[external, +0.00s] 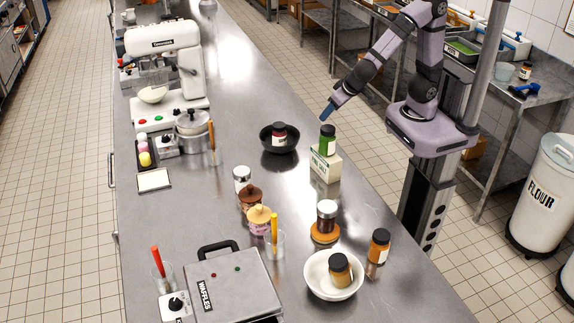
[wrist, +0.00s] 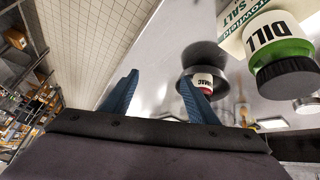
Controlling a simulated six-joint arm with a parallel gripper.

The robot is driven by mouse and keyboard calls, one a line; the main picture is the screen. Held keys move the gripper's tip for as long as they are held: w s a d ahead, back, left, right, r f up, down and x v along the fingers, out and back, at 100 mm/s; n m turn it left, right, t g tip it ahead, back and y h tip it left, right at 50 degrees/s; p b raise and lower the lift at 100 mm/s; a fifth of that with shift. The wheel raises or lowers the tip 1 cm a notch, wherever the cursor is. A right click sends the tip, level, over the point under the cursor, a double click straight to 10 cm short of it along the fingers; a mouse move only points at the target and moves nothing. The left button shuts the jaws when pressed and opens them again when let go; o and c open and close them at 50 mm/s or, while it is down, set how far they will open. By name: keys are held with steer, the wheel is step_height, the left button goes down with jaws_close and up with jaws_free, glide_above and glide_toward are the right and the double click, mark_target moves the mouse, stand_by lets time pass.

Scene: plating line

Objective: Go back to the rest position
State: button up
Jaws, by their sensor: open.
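My gripper (external: 327,113) is above the right edge of the steel counter, just left of my arm's raised links. In the wrist view its two blue fingers (wrist: 160,95) are apart with nothing between them. The dill jar (wrist: 279,48) also shows large at the right in the wrist view.
A jar on an orange disc (external: 325,234), a white bowl (external: 333,275) with a jar in it and another jar (external: 379,246) stand at the near right. A waffle maker (external: 235,285) and a mixer (external: 165,75) are along the left.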

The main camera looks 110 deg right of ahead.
steer(key=s+a+r+n+g+y+p, duration=0.25)
steer(key=s+a+n+y+p, duration=0.5)
steer(key=a+n, duration=0.4)
steer(key=shift+n+t+h, duration=0.35)
steer(key=shift+t+h, duration=0.1)
step_height(320, 180, down, 5)
steer(key=b, duration=0.4)
steer(key=shift+w+f+b, duration=0.1)
steer(key=shift+f+b, duration=0.05)
steer(key=shift+b, duration=0.2)
